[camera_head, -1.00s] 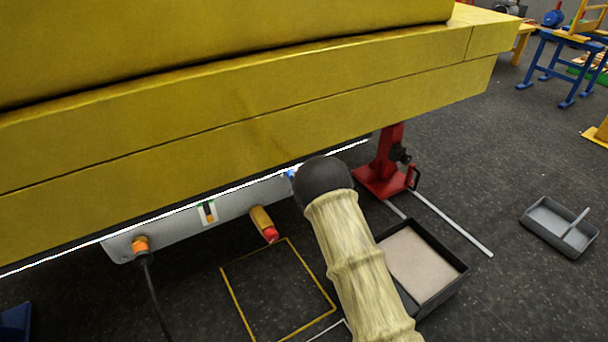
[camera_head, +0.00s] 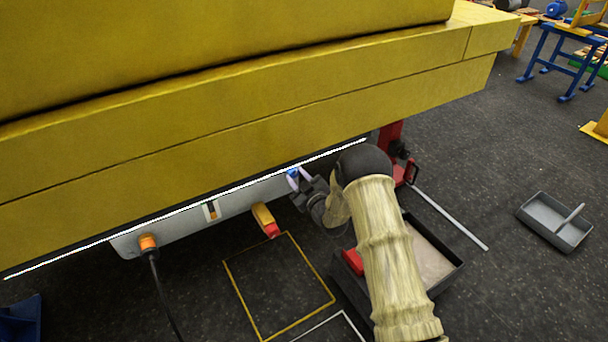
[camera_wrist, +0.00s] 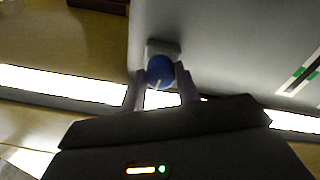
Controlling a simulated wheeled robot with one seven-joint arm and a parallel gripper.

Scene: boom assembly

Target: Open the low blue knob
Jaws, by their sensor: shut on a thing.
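The low blue knob (camera_head: 293,173) sits at the right end of the grey panel (camera_head: 190,218) under the yellow boom. In the wrist view the round blue knob (camera_wrist: 160,71) stands on a pale square base, with a light mark on its face. My gripper (camera_head: 300,180) reaches it from the lower right, and its fingers are closed on the knob. In the wrist view my gripper (camera_wrist: 160,80) has one finger on each side of the knob. The head view shows only a small part of the knob between the fingers.
The yellow boom (camera_head: 250,110) hangs low over the panel. The panel also has a yellow handle with a red tip (camera_head: 265,220) and an orange cable plug (camera_head: 148,243).

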